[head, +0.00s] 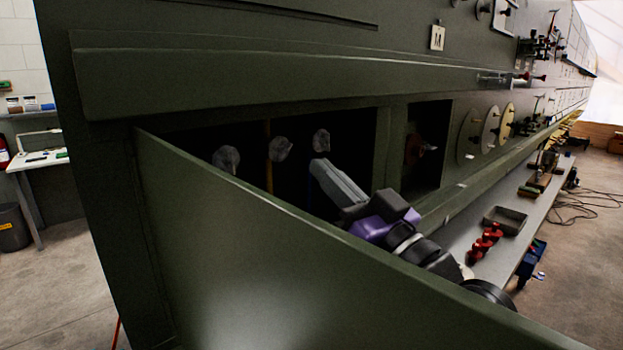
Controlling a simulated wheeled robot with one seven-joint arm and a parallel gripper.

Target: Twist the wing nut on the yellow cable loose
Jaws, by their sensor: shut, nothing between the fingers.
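The yellow cable (268,178) hangs in the dark open bay of the green fuselage, below the middle of three pale grey wing nuts. Its wing nut (280,149) looks slightly tilted. My gripper (318,166) is shut and empty. It reaches into the bay from the lower right, its tip to the right of the yellow cable's wing nut and just below the right-hand wing nut (321,140). I cannot tell whether the tip touches that nut. The lower part of the yellow cable is hidden behind the green panel.
Another wing nut (227,158) is at the left of the bay. A large green panel (260,250) stands across the front, hiding the bay's lower part. A frame post (382,150) separates a second opening on the right. A bench (478,232) with red parts runs along the right.

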